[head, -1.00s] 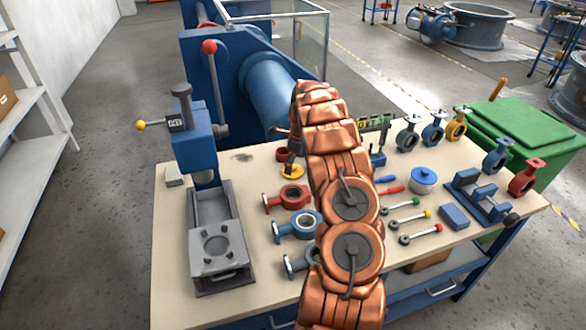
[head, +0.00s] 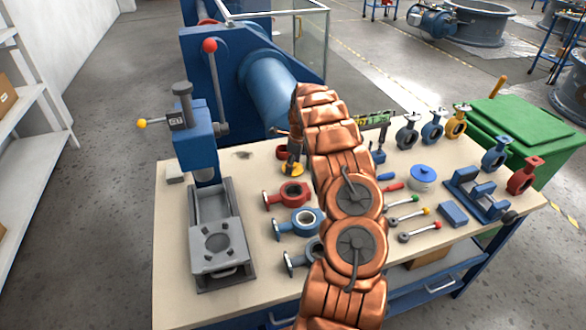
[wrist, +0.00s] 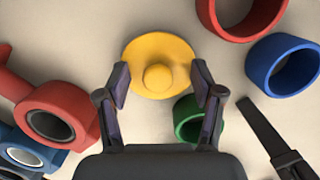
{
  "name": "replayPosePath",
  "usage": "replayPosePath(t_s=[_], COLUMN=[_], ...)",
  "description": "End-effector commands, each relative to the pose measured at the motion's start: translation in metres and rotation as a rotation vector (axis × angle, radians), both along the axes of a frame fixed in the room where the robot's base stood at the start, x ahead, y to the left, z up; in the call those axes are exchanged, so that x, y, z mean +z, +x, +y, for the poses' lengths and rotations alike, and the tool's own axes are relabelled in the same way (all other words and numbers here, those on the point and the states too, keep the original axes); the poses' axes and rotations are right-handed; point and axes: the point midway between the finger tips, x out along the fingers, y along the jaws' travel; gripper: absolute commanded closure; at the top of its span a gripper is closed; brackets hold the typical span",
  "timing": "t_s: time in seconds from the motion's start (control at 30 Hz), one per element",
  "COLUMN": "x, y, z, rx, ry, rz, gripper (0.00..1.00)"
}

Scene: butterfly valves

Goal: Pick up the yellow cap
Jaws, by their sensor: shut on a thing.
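The yellow cap (wrist: 157,50) is a round disc with a raised knob in its middle. In the wrist view it sits between the two fingers of my gripper (wrist: 161,78), which are shut on its opposite sides near the rim. In the head view the cap (head: 287,169) shows low beneath my gripper (head: 296,162), at the back of the bench. I cannot tell whether it touches the bench top.
On the bench (head: 250,270), a red valve body (head: 288,194) and a blue one (head: 298,222) lie in front of the cap. In the wrist view, green (wrist: 188,118), red (wrist: 240,15) and blue (wrist: 284,65) rings lie close by. A press (head: 216,235) stands at left.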

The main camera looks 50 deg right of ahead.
Motion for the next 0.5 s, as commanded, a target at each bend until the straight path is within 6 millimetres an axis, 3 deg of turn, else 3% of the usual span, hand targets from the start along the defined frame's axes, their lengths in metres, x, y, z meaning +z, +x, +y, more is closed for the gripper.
replayPosePath(t_s=[0.3,0.5], x=[-0.0067,-0.0087], y=[-0.0018,-0.0023], z=[0.0028,0.0037], rx=[0.002,0.002], ry=[0.009,0.011], rz=[0.008,0.01], gripper=[0.79,0.8])
